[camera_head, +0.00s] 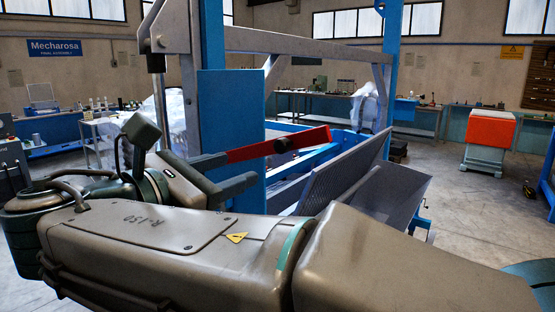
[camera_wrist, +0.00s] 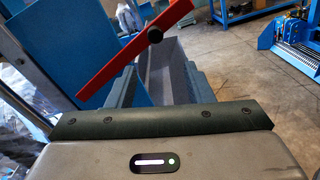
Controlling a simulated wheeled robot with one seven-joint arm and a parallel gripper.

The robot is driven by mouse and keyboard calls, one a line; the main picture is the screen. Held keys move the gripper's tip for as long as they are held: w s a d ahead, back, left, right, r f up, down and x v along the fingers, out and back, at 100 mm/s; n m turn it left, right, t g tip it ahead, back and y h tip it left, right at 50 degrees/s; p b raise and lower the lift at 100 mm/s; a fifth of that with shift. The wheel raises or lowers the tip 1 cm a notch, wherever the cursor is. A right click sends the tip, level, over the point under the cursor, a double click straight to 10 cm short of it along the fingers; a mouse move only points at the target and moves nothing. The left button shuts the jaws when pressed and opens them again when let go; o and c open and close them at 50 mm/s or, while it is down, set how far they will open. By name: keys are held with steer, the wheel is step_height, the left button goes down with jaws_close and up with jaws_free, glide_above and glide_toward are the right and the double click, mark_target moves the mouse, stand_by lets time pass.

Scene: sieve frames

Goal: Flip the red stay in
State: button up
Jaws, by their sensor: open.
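The red stay (camera_head: 306,138) is a flat bar with a black knob (camera_head: 281,145). In the head view it slants up to the right beside a blue post. It also shows in the wrist view (camera_wrist: 118,68), running from lower left to upper right, with its knob near the top middle. My gripper (camera_head: 243,167) is open, its two dark fingers pointing toward the bar's left end. In the wrist view the gripper (camera_wrist: 157,92) is partly hidden by its own body. I see nothing held; whether a finger touches the bar I cannot tell.
The blue post (camera_head: 232,125) stands close behind my fingers. Grey mesh panels (camera_head: 340,172) lean in the blue frame to the right. A grey beam (camera_head: 290,42) crosses above. A red-topped cabinet (camera_head: 489,130) stands farther off, with open floor around it.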

mark_target(278, 146)
steer(key=shift+t, duration=0.3)
steer(key=x, duration=0.4)
steer(key=p+x, duration=0.1)
steer(key=x, duration=0.8)
steer(key=shift+w+a+r, duration=0.15)
steer(key=shift+r, duration=0.2)
jaws_close()
steer(key=shift+r+p, duration=0.1)
steer(key=shift+p, duration=0.2)
